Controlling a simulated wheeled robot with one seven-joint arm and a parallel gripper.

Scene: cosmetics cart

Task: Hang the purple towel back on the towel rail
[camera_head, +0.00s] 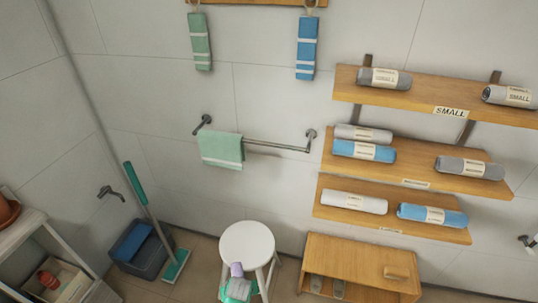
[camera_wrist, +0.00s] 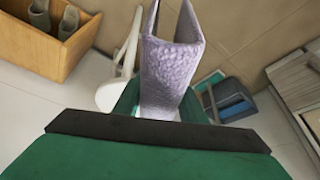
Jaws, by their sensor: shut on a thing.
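The purple towel (camera_head: 237,269) is held at my gripper (camera_head: 238,285), low at the bottom of the head view in front of the white stool. In the wrist view the towel (camera_wrist: 172,72) stands out from between green fingers (camera_wrist: 160,105), folded, with its two edges apart at the top. My gripper is shut on it; the exact grip is partly hidden by the towel. The metal towel rail (camera_head: 280,147) is on the wall, above and well apart from my gripper. A green towel (camera_head: 222,150) hangs over its left part; the right part is bare.
The white stool (camera_head: 247,242) stands close behind my gripper. A wooden cabinet (camera_head: 362,252) is at right, below shelves (camera_head: 420,173) with rolled towels. A bucket (camera_head: 133,243) and a squeegee (camera_head: 177,264) stand at left. Two towels, green (camera_head: 200,42) and blue (camera_head: 307,48), hang above the rail.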

